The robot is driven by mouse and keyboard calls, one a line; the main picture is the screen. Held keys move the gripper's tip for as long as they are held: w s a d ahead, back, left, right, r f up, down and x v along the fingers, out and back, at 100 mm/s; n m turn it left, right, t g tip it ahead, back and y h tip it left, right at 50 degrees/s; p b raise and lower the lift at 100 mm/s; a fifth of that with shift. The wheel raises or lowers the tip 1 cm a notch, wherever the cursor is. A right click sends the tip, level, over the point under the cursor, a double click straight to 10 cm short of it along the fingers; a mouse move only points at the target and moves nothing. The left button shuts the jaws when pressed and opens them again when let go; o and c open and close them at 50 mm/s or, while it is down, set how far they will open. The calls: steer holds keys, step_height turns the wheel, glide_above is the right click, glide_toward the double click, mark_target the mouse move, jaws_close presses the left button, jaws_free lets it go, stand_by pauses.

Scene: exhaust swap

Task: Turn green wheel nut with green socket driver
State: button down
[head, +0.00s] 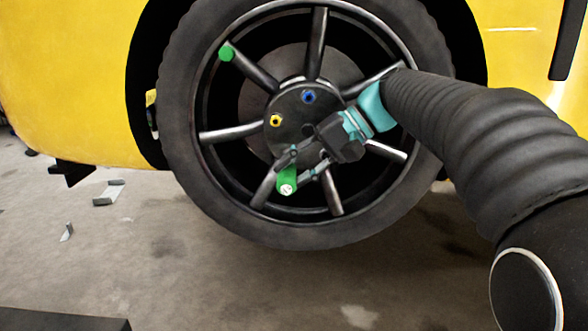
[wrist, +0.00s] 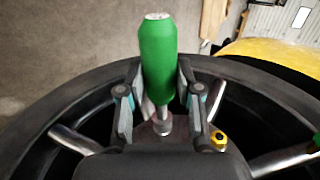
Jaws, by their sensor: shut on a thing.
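My gripper (head: 293,172) is at the lower part of the wheel hub, shut on the green socket driver (head: 286,181). In the wrist view the driver (wrist: 157,52) stands between the two fingers (wrist: 160,84), its green handle with a pale end pointing away from the hub. A yellow nut (head: 275,120) and a blue nut (head: 308,97) show on the hub (head: 290,100).
The black tyre (head: 185,165) and metal spokes (head: 230,135) surround the hub. A green cylindrical piece (head: 227,52) is on the upper left spoke. The yellow car body (head: 60,80) is around the wheel. Grey scraps (head: 108,193) lie on the floor, which is otherwise mostly clear.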

steer(key=h, duration=0.4)
steer(key=shift+a+r, duration=0.2)
steer(key=shift+a, duration=0.15)
steer(key=shift+d+h, duration=0.1)
steer(key=shift+h, duration=0.5)
steer(key=h, duration=0.2)
steer(key=shift+a+r+h, duration=0.1)
steer(key=shift+a+h, duration=0.25)
steer(key=shift+h, duration=1.25)
